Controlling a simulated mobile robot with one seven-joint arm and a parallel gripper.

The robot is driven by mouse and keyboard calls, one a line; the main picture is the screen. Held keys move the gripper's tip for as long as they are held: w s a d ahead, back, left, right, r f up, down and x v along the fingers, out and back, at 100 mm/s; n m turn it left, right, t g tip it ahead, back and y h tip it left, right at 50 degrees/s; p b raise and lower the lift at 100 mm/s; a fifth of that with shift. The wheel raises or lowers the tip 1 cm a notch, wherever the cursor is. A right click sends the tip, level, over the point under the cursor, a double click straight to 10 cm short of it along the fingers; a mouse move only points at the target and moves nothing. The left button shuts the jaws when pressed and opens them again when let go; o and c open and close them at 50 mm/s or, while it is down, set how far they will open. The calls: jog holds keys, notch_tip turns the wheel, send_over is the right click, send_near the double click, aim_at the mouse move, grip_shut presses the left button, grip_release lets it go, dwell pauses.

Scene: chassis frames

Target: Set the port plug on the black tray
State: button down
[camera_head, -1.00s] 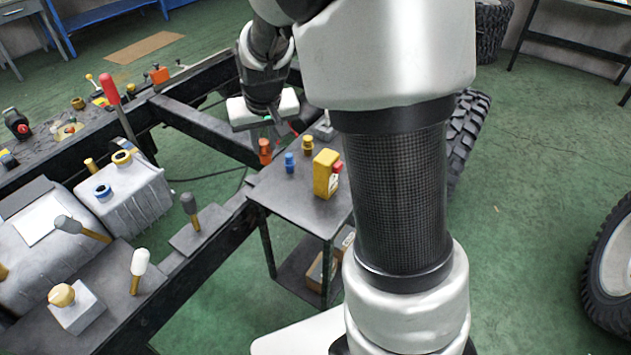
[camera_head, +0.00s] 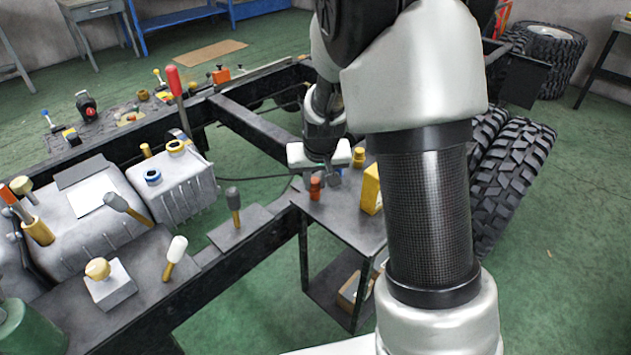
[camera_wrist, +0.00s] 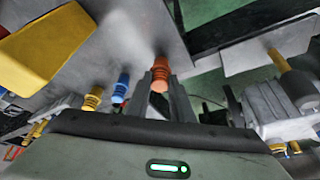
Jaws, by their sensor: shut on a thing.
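The orange port plug (camera_head: 315,190) is upright between the fingers of my gripper (camera_head: 321,171), at the left part of the dark top of a small cart, which I take as the black tray (camera_head: 345,216). In the wrist view the orange plug (camera_wrist: 159,76) sits between the two grey fingertips of my gripper (camera_wrist: 161,84), which are shut on it. The tray surface (camera_wrist: 135,35) lies beyond it. I cannot tell whether the plug's base touches the surface.
A gold plug (camera_head: 358,157) and a yellow box (camera_head: 371,188) stand on the cart top to the right. A blue plug (camera_wrist: 121,88) is close beside the orange one. The chassis rail with a grey-headed mallet (camera_head: 234,205) lies to the left. The cart's front left top is clear.

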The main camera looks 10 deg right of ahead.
jog(key=shift+f, duration=0.15)
jog(key=c, duration=1.6)
grip_release()
jog(key=shift+o, duration=0.2)
